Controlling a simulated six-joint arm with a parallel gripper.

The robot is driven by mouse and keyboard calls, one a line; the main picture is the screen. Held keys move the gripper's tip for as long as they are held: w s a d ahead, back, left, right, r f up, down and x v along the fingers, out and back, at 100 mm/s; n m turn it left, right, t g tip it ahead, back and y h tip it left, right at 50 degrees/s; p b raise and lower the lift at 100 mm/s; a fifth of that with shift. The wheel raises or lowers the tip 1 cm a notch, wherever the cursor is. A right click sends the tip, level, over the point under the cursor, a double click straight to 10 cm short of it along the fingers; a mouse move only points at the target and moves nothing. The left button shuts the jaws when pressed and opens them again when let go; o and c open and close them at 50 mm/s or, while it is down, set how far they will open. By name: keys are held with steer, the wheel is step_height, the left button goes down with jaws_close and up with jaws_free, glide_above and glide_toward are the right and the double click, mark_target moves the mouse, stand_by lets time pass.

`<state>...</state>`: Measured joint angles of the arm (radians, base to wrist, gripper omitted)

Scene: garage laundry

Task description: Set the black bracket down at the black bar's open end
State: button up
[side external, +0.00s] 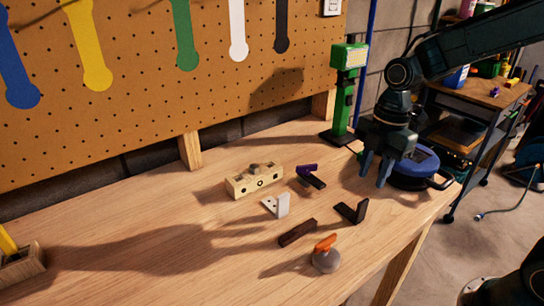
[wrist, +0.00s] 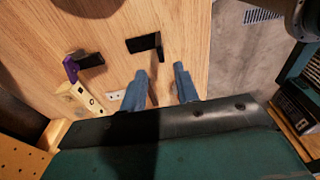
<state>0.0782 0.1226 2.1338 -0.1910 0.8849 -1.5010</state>
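The black bracket (side external: 352,211) is L-shaped. It rests on the bench with one leg flat and one upright; it also shows beyond my fingertips in the wrist view (wrist: 143,44). A black bar (side external: 314,180) lies behind and left of it, with a purple piece (side external: 305,170) at one end and the other end bare. In the wrist view the bar (wrist: 92,60) is left of the bracket. My gripper (side external: 376,168) is open and empty, above the bench, apart from the bracket; its two blue fingers show in the wrist view (wrist: 160,80).
A wooden block with holes (side external: 243,187), a pale bracket (side external: 281,206), a dark brown bar (side external: 297,233) and an orange-topped grey piece (side external: 326,259) stand nearby. A blue round object (side external: 415,176) and green post (side external: 346,95) are at the right. The bench's left middle is clear.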

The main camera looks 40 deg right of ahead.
steer(key=shift+d+r, duration=0.15)
steer(key=shift+r, duration=0.65)
steer(key=s+r+m+t, duration=0.2)
steer(key=s+r+m, duration=0.2)
steer(key=s+m, duration=0.3)
steer(key=s+r+m+t+h, duration=0.1)
steer(key=s+r+m+t, duration=0.2)
steer(key=s+m, duration=0.5)
steer(key=r+m, duration=0.1)
steer(key=m, duration=0.2)
steer(key=shift+s+d+t, duration=0.25)
steer(key=shift+d+t, duration=0.05)
steer(key=shift+d, duration=0.05)
